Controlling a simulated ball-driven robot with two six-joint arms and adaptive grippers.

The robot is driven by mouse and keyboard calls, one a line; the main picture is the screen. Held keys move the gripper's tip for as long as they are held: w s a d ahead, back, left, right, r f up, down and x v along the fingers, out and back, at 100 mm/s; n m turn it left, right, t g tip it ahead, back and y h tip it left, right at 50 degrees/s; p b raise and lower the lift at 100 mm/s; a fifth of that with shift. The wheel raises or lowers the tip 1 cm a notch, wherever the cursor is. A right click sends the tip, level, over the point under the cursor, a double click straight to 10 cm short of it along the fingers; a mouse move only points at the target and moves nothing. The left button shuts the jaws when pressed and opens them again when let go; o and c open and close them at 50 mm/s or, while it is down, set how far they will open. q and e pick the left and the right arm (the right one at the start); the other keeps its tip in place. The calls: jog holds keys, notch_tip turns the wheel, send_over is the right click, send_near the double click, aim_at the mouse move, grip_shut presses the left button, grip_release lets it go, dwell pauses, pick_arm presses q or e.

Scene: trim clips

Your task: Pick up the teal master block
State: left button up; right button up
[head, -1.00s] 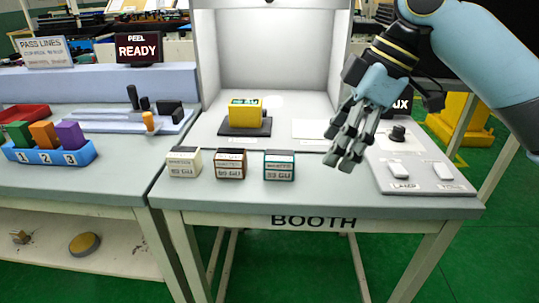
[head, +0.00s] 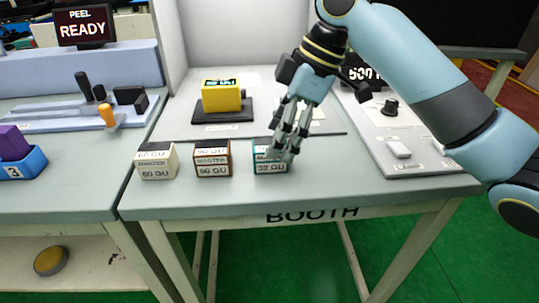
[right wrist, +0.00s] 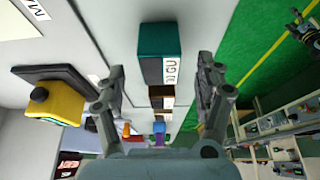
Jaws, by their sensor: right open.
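The teal master block (head: 270,157) stands on the front part of the booth table, the rightmost of a row of three blocks. Its white label shows, and my gripper's fingers cover part of its right side in the head view. My right gripper (head: 283,152) is open and empty, pointing down at the teal block. In the right wrist view the teal block (right wrist: 158,48) lies ahead, between the lines of the two spread fingers (right wrist: 160,85), not gripped. My left gripper is not in view.
A brown block (head: 213,158) and a cream block (head: 157,161) stand left of the teal one. A yellow device (head: 221,96) sits on a dark pad behind them. A panel with a black knob (head: 390,107) lies to the right. The table front edge is close.

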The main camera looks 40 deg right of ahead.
jog(key=x, duration=0.4)
jog(key=c, duration=0.4)
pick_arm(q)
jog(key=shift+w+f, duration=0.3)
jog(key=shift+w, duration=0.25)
pick_arm(e)
jog(key=c, duration=0.9)
